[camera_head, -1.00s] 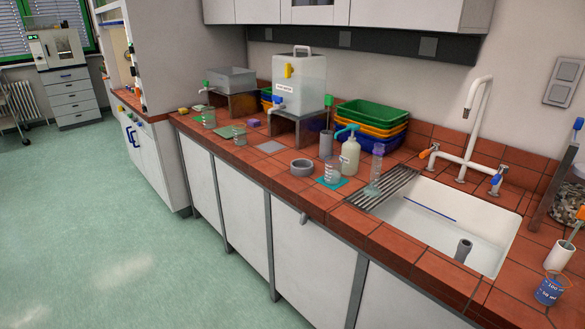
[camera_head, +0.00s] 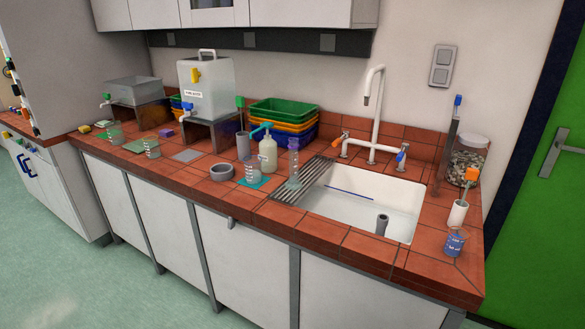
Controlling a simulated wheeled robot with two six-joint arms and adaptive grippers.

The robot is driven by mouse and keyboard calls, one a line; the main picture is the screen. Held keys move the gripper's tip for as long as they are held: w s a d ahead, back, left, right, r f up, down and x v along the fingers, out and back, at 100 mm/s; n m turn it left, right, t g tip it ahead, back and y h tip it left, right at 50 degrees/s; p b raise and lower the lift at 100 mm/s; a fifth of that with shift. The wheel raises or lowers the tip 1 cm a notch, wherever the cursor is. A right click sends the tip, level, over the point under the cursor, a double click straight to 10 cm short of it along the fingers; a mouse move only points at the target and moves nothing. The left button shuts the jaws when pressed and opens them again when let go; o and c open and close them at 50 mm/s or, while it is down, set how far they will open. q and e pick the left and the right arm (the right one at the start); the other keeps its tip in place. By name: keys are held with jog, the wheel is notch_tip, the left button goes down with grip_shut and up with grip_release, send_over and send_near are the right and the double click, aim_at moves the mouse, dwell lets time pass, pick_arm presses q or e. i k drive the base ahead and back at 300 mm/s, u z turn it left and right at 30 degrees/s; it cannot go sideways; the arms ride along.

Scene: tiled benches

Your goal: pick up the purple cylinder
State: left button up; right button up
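A tall, clear measuring cylinder with a purple tint (camera_head: 293,167) stands upright on the tiled bench, at the left part of the metal drain rack by the sink. It is the only purple cylinder that I can make out. Its foot looks wider and pale blue. Neither of my grippers shows in the view.
A beaker on a teal mat (camera_head: 256,183), a white pump bottle (camera_head: 267,155) and a grey ring (camera_head: 222,172) stand left of the cylinder. The sink (camera_head: 360,205) with its tall white tap (camera_head: 374,125) lies to the right. Stacked trays (camera_head: 283,112) stand behind. The bench front is mostly clear.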

aim_at(294, 184)
jog(key=z, duration=0.45)
jog(key=i, duration=1.05)
jog(key=z, duration=0.6)
